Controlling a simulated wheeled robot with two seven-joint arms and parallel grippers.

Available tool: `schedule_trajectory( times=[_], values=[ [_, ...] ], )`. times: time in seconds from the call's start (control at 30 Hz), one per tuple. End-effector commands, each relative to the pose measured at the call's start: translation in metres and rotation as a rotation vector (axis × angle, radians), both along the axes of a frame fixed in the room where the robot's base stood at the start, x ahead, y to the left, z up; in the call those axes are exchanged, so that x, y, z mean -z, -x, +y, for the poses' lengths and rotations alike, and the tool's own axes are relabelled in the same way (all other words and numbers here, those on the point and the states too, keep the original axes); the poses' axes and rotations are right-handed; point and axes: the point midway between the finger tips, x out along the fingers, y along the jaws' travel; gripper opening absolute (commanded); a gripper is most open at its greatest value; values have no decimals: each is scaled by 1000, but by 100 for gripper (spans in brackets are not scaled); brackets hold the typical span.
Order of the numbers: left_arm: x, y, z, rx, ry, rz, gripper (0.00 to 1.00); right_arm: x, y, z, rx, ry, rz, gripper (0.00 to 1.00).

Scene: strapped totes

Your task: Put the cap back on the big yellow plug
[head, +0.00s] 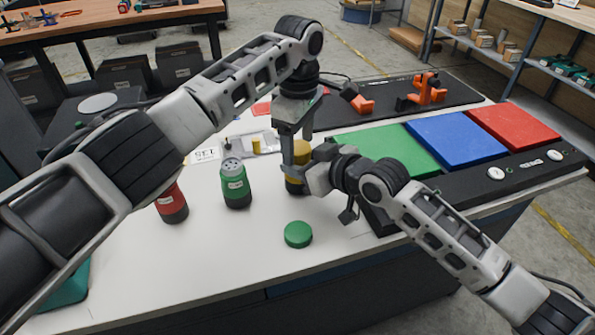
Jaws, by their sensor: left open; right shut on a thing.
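The big yellow plug (304,157), with a dark base, stands upright on the white table, largely hidden behind my grippers. My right gripper (312,178) reaches in from the right and is shut on the yellow plug low on its side. My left gripper (293,160) points down from above at the plug's near left side; it is open, with its fingers partly overlapping the plug. Whether a cap sits on the plug, or lies between the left fingers, I cannot tell. A small yellow cylinder (256,146) stands on a pale plate behind.
A green plug (236,186) with a bare grey perforated top and a red plug (172,204) stand to the left. A green cap (298,234) lies in front. Green (388,148), blue (455,138) and red (514,124) pads lie right. Orange fixtures (428,91) stand behind.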

Motion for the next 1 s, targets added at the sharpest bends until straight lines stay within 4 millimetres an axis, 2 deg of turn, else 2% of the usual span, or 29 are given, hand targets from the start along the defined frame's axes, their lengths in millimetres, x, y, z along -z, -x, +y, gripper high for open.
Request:
schedule_trajectory(
  times=[0.17,0.33,0.47,0.57,0.8,1.0],
  values=[
    [0,0,0,0,0,0,65,1,0,0,0,1,1,0],
    [0,0,0,0,0,0,21,1,0,0,0,1,1,0],
    [0,0,0,8,0,0,19,1,0,0,0,1,1,0],
    [0,0,-1,91,2,1,19,1,0,0,0,1,1,0],
    [0,0,-1,568,3,-1,19,1,0,0,0,1,1,0],
    [0,0,0,821,2,0,19,1,0,0,0,1,1,0]
  ],
)
